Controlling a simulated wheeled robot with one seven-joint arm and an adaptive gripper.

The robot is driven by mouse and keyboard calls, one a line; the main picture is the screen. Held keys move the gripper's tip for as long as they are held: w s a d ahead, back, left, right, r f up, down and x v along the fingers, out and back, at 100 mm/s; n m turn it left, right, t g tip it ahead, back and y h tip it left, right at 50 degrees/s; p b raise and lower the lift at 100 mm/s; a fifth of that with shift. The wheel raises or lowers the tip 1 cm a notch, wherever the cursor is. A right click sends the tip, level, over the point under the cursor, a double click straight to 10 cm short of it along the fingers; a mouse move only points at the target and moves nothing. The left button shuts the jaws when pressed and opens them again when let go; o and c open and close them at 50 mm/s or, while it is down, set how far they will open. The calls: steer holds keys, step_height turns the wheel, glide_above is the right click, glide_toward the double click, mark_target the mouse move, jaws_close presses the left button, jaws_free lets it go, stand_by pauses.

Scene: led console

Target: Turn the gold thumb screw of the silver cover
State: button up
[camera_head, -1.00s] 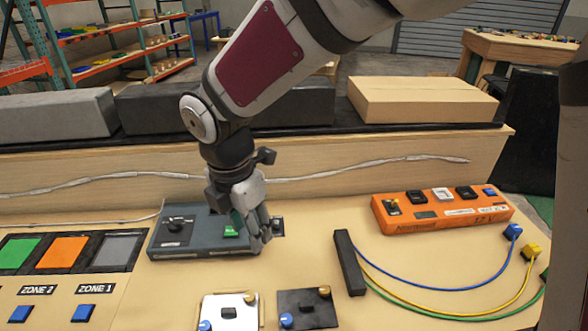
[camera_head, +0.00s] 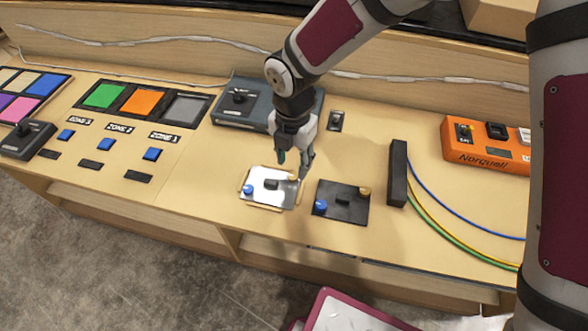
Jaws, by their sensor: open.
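The silver cover (camera_head: 272,196) is a bright square plate with a dark knob at its middle, lying on the wooden console top. Its gold thumb screw (camera_head: 292,178) is at the upper right corner, and a blue thumb screw (camera_head: 248,189) is at the left. My gripper (camera_head: 294,164) points down just above the gold screw, with its fingers apart and nothing seen between them. One finger hangs on each side of the screw's upper area; I cannot tell whether they touch the cover.
A black cover (camera_head: 341,203) with blue and gold screws lies close on the right. A black bar (camera_head: 398,172) with cables stands beyond it. A grey-blue box (camera_head: 243,104) is behind my gripper. An orange box (camera_head: 486,146) is at the right.

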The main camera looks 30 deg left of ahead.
mark_target(293, 175)
steer(key=shift+f, duration=2.3)
jaws_close()
